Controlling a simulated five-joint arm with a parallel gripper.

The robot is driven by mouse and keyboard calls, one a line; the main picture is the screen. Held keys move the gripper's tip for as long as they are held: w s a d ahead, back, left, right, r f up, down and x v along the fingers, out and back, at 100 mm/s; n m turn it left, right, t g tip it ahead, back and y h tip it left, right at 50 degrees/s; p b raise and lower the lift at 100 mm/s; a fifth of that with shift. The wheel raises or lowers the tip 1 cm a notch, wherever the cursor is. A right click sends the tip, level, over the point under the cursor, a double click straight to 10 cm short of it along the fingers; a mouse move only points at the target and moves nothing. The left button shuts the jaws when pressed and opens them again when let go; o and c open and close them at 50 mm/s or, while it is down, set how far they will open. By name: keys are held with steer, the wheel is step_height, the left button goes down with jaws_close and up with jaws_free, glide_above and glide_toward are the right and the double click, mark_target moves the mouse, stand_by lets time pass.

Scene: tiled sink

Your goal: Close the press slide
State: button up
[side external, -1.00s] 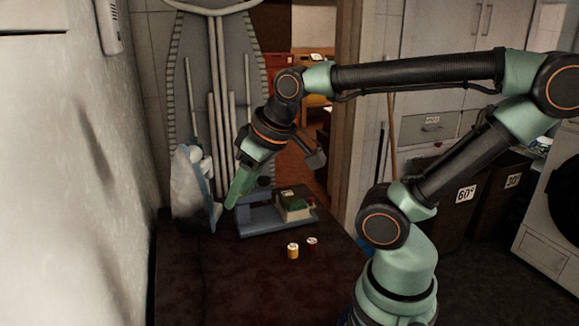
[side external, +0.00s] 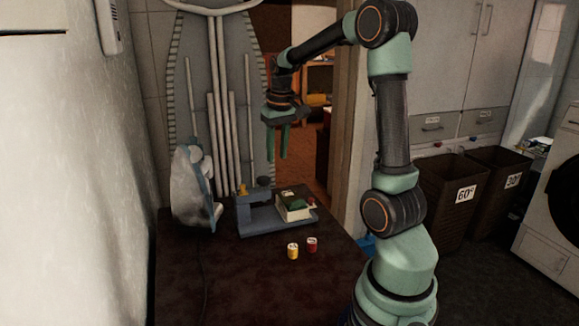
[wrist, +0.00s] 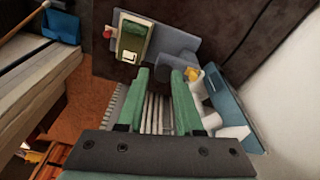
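The press has a blue-grey base (side external: 262,224) on the dark tabletop, with a raised block at its left end. Its cream slide (side external: 294,207) with a green top sits toward the right end and has a red knob (side external: 312,203) at its right. In the wrist view the slide (wrist: 133,42) and red knob (wrist: 108,32) lie beyond my fingertips. I cannot tell how far the slide is out. My gripper (side external: 278,156) is above the press, clear of it, with fingers pointing down. The wrist view shows its green fingers (wrist: 160,74) apart with nothing between them.
A yellow can (side external: 293,251) and a red can (side external: 312,244) stand in front of the press. An upright iron-like object (side external: 195,190) stands close to its left. The front tabletop (side external: 250,285) is mostly clear. A wall closes off the left side.

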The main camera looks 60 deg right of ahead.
mark_target(311, 198)
steer(key=s+d+f+m+g+y, duration=0.1)
steer(key=s+d+f+m, duration=0.35)
steer(key=d, duration=0.85)
steer(key=shift+n, duration=0.85)
steer(key=f, duration=1.4)
steer(key=shift+s+a+f, duration=0.15)
steer(key=shift+s+a, duration=0.05)
steer(key=shift+s, duration=0.1)
jaws_close()
